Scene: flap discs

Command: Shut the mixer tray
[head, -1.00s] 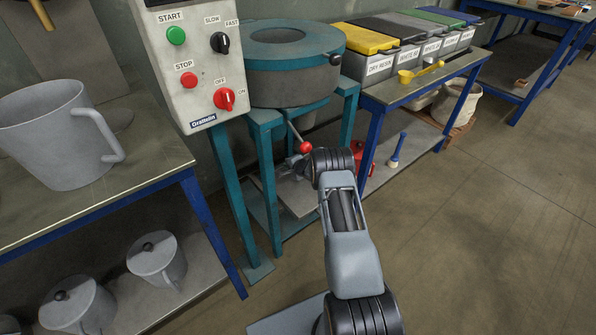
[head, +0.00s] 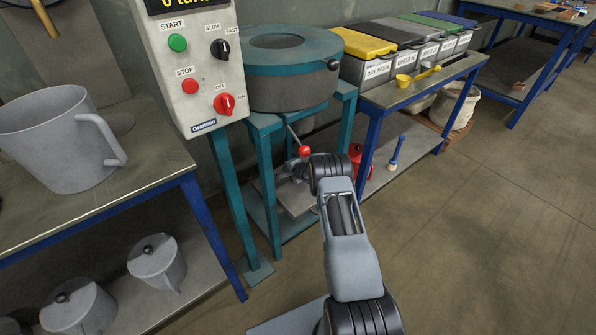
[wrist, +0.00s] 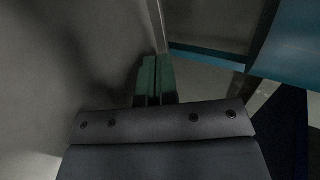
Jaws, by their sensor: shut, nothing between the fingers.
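The mixer is a grey drum with a teal rim (head: 290,85) on a teal stand (head: 262,170). A lever with a red ball knob (head: 304,151) juts out below the drum. A flat grey plate (head: 296,204) sits low inside the stand, partly hidden by my arm; I cannot tell whether it is the tray. In the head view my gripper is mostly hidden behind my wrist, near the stand's front, below the knob. In the wrist view my gripper (wrist: 155,68) shows greenish fingers together with nothing between them, beside a large blurred grey surface (wrist: 60,60).
A control panel (head: 200,65) with buttons and knobs stands left of the mixer. A bench with a grey jug (head: 60,140) is at the left. Labelled bins (head: 372,70) and a yellow scoop (head: 404,82) are on a table at the right. The floor at the right is clear.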

